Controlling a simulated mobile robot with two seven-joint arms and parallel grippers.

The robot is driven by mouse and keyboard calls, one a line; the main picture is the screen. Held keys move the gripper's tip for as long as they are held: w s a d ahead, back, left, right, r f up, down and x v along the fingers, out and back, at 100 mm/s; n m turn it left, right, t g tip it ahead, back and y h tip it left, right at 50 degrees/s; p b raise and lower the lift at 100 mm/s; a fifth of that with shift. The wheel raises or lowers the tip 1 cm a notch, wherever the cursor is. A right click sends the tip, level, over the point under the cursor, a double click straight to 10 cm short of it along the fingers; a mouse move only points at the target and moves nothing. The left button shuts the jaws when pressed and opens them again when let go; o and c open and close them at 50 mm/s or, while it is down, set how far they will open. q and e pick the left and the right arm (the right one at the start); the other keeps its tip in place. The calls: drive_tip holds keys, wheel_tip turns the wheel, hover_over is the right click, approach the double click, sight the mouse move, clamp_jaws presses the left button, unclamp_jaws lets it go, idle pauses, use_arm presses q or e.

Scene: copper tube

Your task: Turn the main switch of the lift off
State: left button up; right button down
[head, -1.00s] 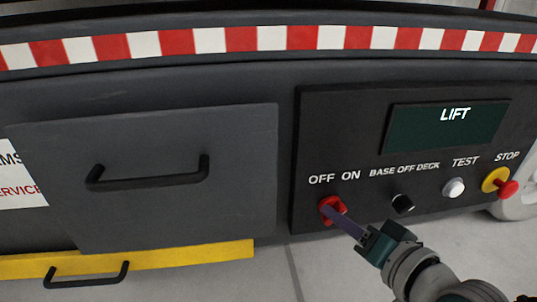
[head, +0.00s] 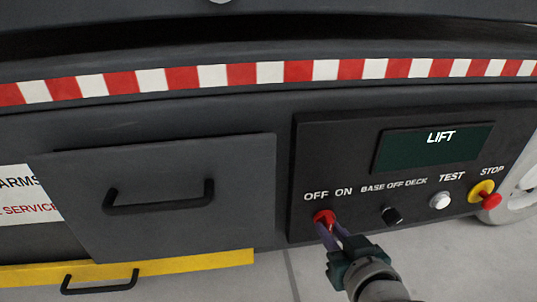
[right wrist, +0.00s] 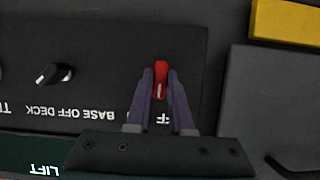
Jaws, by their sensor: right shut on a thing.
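The red main switch (head: 323,216) sits on the dark lift panel below the OFF and ON labels. In the right wrist view the switch (right wrist: 161,70) shows between my fingertips, with a white line on it lying near the partly hidden OFF label (right wrist: 163,118). My right gripper (head: 331,229) has its two purple fingers on either side of the switch; it also shows in the right wrist view (right wrist: 161,80). It is shut on the switch. My left gripper is not in view.
The panel has a black BASE OFF DECK knob (head: 392,216), a white TEST button (head: 440,201) and a red STOP button (head: 491,201) on yellow. A LIFT display (head: 433,149) is above. A grey drawer (head: 165,190) with a handle is at left.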

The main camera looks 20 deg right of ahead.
drive_tip(key=shift+w+r, duration=0.2)
drive_tip(key=shift+r, duration=0.1)
drive_tip(key=c, duration=1.1)
unclamp_jaws()
drive_tip(key=shift+c, duration=0.2)
drive_tip(key=o, duration=0.3)
drive_tip(key=shift+s+f, duration=0.2)
drive_tip(key=shift+o, duration=0.2)
drive_tip(key=shift+s+r+p, duration=0.15)
drive_tip(key=shift+r+p, duration=0.05)
drive_tip(key=shift+p, duration=0.1)
drive_tip(key=p+v, duration=0.6)
drive_tip(key=v, duration=0.3)
drive_tip(key=shift+s+a, duration=0.2)
drive_tip(key=shift+s, duration=0.05)
